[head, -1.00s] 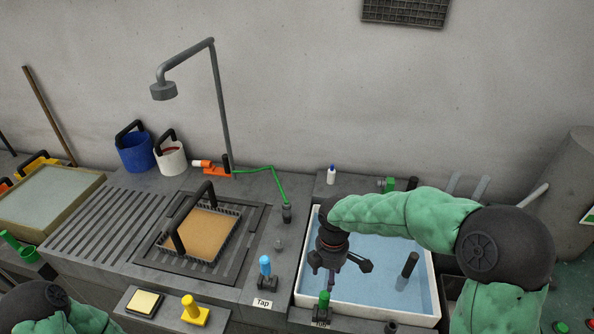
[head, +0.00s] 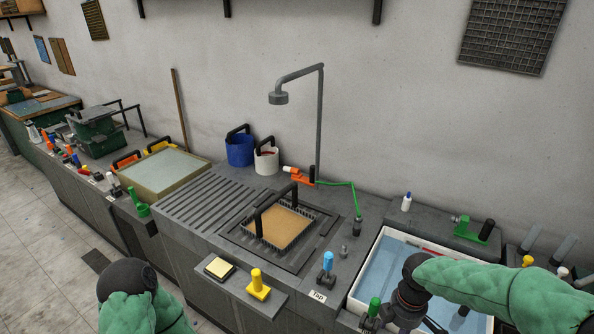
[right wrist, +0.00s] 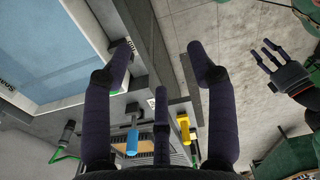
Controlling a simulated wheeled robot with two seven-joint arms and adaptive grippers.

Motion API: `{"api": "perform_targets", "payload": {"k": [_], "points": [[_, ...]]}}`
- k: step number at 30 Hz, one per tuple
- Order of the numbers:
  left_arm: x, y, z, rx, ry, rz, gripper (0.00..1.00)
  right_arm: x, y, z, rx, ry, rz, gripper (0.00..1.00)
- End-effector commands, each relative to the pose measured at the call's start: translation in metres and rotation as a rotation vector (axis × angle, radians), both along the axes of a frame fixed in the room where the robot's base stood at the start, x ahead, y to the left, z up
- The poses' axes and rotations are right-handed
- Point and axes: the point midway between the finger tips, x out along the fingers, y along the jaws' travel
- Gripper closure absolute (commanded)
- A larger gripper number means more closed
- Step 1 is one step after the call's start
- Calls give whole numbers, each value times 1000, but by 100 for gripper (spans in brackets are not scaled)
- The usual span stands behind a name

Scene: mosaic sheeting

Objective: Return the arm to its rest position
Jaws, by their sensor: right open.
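My right arm, in a green sleeve, comes in from the lower right of the head view. Its gripper (head: 408,312) hangs at the front of the white-rimmed water basin (head: 490,300), partly cut off by the frame edge. In the right wrist view the right gripper's dark fingers (right wrist: 158,62) are spread apart with nothing between them. My left arm's green sleeve (head: 145,312) shows at the bottom left of the head view, its gripper out of that view. The left gripper (right wrist: 270,58) shows at the right of the right wrist view, fingers spread and empty.
A blue-handled tap (head: 328,264) and a green-handled valve (head: 374,307) stand by the basin's left side. A yellow handle (head: 257,282) stands on the front ledge. A framed tan sheet (head: 288,228) lies under the shower pipe (head: 320,130). Open floor (head: 40,240) lies at the left.

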Motion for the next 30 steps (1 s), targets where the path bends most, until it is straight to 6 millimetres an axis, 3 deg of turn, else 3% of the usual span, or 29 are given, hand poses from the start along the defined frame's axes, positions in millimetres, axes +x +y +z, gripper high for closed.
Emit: {"api": "perform_targets", "payload": {"k": [11, 17, 23, 30], "points": [[1, 0, -8, 0, -2, 1, 60, -1, 28, -53, 75, 16, -137, 42], [1, 0, -15, 0, -1, 0, 60, -6, 51, -95, 135, 35, -269, 42], [1, 0, -26, 0, -2, 1, 60, -22, 85, -161, 215, 80, -511, 42], [1, 0, -42, 0, -2, 1, 60, -57, 124, -243, 283, 154, -903, 42]]}}
